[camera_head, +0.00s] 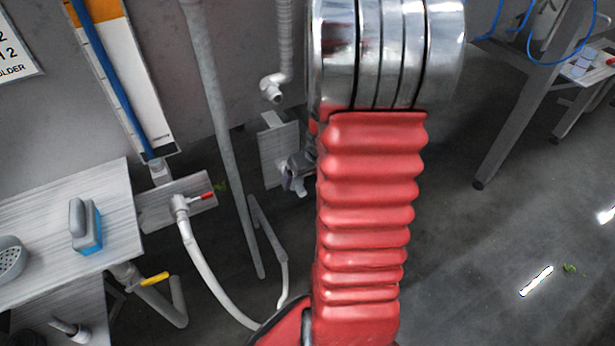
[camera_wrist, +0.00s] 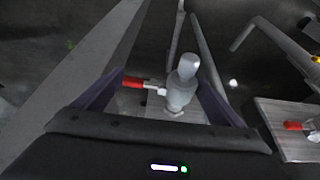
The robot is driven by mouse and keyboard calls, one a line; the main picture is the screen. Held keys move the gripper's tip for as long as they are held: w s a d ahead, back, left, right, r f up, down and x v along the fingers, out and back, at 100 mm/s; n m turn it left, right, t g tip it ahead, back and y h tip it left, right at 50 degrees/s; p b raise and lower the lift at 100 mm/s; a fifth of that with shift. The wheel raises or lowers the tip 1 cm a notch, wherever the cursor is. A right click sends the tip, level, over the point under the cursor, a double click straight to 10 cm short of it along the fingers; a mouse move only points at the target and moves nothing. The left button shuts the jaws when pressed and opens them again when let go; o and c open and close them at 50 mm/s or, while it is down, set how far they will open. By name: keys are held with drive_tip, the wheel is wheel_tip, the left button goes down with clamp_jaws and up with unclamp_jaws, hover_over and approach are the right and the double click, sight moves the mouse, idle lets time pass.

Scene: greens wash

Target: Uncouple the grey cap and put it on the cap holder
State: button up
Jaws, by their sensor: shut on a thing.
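In the wrist view the grey cap (camera_wrist: 187,66), a rounded light-grey piece, sits at a grey coupling (camera_wrist: 176,98) with a red lever (camera_wrist: 133,82). My gripper (camera_wrist: 163,80) has its dark purple fingers on either side and is shut on the cap. Cap and coupling appear in line; I cannot tell if they are apart. In the head view my red ribbed arm hides most of this; part of the fitting (camera_head: 293,178) shows beside a grey plate (camera_head: 279,152). No cap holder is clearly visible; a cut-off sign (camera_head: 14,52) ends in "OLDER".
A second plate with a red-levered valve (camera_head: 186,203) and white hose (camera_head: 203,268) is left of my arm. A bench (camera_head: 45,205) holds a blue-grey brush (camera_head: 86,228). Floor at right is mostly clear, with a table leg (camera_head: 515,110).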

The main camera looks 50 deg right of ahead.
drive_tip(key=shift+w+d, duration=0.25)
drive_tip(key=shift+w, duration=0.55)
drive_tip(key=shift+w+d, duration=0.2)
drive_tip(key=shift+w, duration=0.55)
drive_tip(key=o, duration=1.4)
drive_tip(key=v, duration=1.3)
drive_tip(key=shift+r, duration=0.35)
drive_tip(key=shift+s+a, duration=0.1)
drive_tip(key=shift+s, duration=0.05)
